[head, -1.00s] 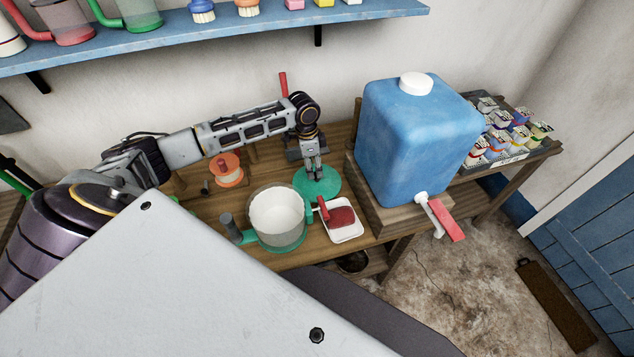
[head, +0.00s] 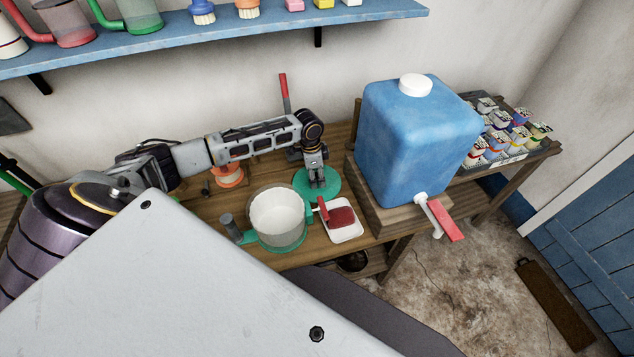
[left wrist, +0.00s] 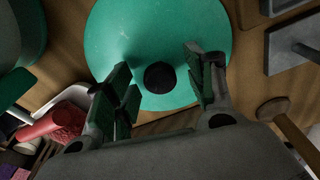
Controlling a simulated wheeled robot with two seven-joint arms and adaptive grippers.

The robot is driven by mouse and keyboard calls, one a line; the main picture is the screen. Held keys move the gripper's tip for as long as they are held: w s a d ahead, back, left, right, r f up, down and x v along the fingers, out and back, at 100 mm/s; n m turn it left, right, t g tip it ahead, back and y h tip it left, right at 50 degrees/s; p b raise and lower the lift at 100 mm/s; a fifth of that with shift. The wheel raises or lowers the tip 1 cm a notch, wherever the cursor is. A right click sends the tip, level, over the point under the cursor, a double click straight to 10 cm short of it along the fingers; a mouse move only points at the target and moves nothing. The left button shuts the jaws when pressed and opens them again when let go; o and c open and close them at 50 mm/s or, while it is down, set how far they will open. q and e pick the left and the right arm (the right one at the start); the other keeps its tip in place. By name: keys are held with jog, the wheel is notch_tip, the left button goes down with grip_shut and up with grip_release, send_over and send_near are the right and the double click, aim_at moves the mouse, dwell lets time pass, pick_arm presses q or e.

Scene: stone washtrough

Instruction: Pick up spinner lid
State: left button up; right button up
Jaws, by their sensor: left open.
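The spinner lid is a flat green disc (head: 328,188) on the wooden table, behind the spinner bowl. In the left wrist view the lid (left wrist: 150,30) fills the upper middle, with a dark round knob (left wrist: 160,77) near its front edge. My left gripper (head: 318,186) is over the lid, pointing down. In the left wrist view its open fingers (left wrist: 165,85) stand on either side of the knob, with nothing gripped. The green-based spinner bowl (head: 279,220) with a white basket stands just in front. My right gripper is not in view.
A white tray (head: 347,232) with a red brush (head: 341,216) lies beside the bowl. A big blue water container (head: 415,140) stands on a wooden block to the right. An orange spool-like item (head: 229,177) is partly hidden behind my left arm.

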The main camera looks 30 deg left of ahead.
pick_arm(q)
jog(key=shift+f, duration=0.25)
jog(key=c, duration=1.1)
jog(key=shift+r, duration=0.1)
jog(key=shift+c, duration=0.2)
jog(key=shift+r, duration=4.95)
jog(key=shift+r, duration=0.1)
